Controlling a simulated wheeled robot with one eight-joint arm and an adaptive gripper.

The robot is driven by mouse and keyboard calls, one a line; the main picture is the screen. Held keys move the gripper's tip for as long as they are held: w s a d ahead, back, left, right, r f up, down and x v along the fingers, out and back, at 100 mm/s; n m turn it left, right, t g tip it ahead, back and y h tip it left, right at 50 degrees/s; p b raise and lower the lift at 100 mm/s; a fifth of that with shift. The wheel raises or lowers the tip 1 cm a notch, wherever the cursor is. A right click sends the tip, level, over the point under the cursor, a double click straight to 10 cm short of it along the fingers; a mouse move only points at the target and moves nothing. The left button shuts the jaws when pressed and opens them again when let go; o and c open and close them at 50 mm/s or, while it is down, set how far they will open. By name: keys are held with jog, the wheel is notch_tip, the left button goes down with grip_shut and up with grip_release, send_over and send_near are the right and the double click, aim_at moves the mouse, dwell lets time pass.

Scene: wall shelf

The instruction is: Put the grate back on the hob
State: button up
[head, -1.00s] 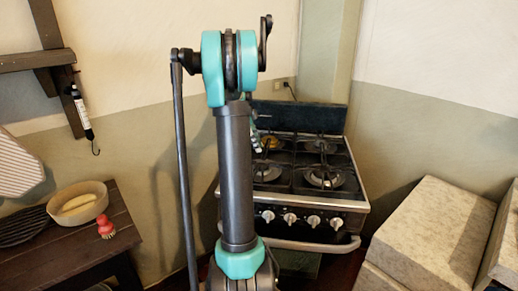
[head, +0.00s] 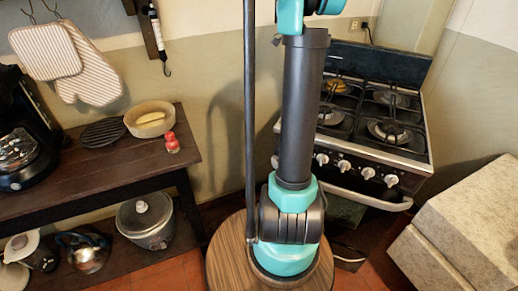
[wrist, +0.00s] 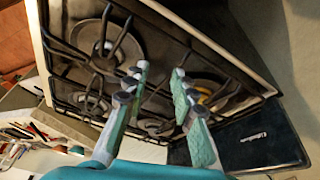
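A dark, round, ribbed piece that looks like the grate (head: 103,132) lies flat on the wooden side table at the left in the head view. The hob (head: 401,151) is the top of a black and steel stove at the upper right, with several burners. Its rear left burner (head: 336,86) has a brassy look. In the wrist view the hob (wrist: 212,47) fills much of the picture, with dark bars over its burners. My gripper (wrist: 160,76) is open and empty above the hob. In the head view my gripper is not visible.

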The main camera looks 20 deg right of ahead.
jog(key=s+a+f+n+t+y, duration=0.1)
jog(key=s+a+f+n+t, duration=0.1)
jog(key=s+a+f+n, duration=0.4)
jog(key=s+a+f+n+t+y, duration=0.1)
jog(key=s+a+f+n+t, duration=0.1)
jog(key=s+a+f+n, duration=0.5)
jog(key=s+a+f+n+t+y, duration=0.1)
jog(key=s+a+f+n, duration=0.5)
jog(key=a, duration=0.9)
jog(key=s+n+t, duration=0.1)
jog(key=s+n, duration=0.1)
jog(key=n, duration=0.2)
jog(key=shift+s+a+f, duration=0.15)
jog(key=shift+a+f, duration=0.2)
jog(key=shift+f, duration=0.05)
